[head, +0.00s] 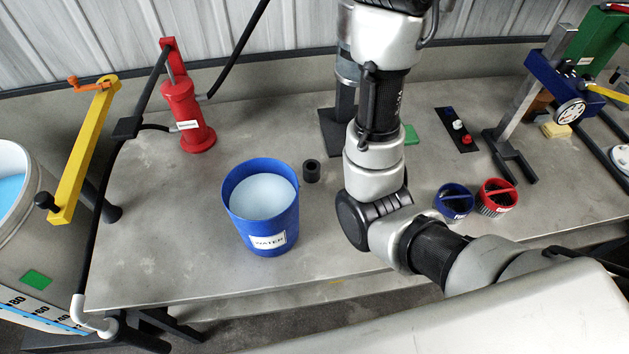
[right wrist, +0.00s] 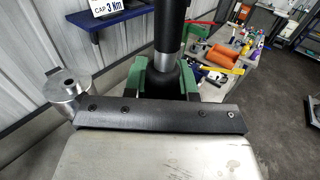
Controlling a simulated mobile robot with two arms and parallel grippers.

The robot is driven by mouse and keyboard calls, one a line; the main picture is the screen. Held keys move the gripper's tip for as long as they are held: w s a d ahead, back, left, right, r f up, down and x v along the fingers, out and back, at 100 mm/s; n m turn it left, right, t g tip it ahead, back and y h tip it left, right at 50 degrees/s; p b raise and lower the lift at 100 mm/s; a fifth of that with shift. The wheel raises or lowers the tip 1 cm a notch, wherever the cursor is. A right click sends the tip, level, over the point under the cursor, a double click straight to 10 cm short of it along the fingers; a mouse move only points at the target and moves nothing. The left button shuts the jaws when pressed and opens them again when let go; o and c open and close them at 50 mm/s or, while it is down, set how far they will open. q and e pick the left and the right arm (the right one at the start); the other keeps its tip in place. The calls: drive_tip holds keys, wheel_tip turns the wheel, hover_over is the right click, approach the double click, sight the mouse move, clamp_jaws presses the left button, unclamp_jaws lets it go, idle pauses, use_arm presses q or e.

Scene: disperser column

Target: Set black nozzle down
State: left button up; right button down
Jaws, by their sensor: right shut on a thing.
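My right gripper (right wrist: 166,76) shows in the right wrist view with its green fingers closed on a dark, flared piece, which looks like the black nozzle (right wrist: 167,66). A dark shaft with a grey band rises above it; I cannot tell whether it is one piece with the nozzle. The tip is hidden. In the head view my right arm reaches up past the top edge, so that gripper is out of that frame. A small black cylinder (head: 311,170) with a hole stands upright on the grey bench (head: 190,240). My left gripper is in neither view.
A blue bucket (head: 262,240) labelled WATER stands beside the small cylinder. A red pump (head: 188,118) is at the back left. Blue (head: 454,204) and red (head: 496,198) baskets stand at right. The bench's left front is clear.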

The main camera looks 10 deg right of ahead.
drive_tip(key=shift+n+t+y, duration=0.5)
drive_tip(key=shift+n+t, duration=0.2)
drive_tip(key=shift+t, duration=0.1)
drive_tip(key=f, duration=0.2)
drive_tip(key=a+f, duration=0.1)
drive_tip(key=f, duration=0.1)
drive_tip(key=shift+f, duration=0.15)
drive_tip(key=s+a+f+n+t+y, duration=0.2)
drive_tip(key=s+a+f+n+y, duration=0.1)
drive_tip(key=f, duration=0.7)
drive_tip(key=s+a+f+n+t+y, duration=0.2)
drive_tip(key=f+y, duration=0.4)
drive_tip(key=f, duration=0.5)
drive_tip(key=s+a+f+n+t+y, duration=0.2)
drive_tip(key=s+f+n+y, duration=0.3)
drive_tip(key=f, duration=0.5)
drive_tip(key=shift+a+f+t, duration=0.3)
drive_tip(key=shift+a, duration=0.5)
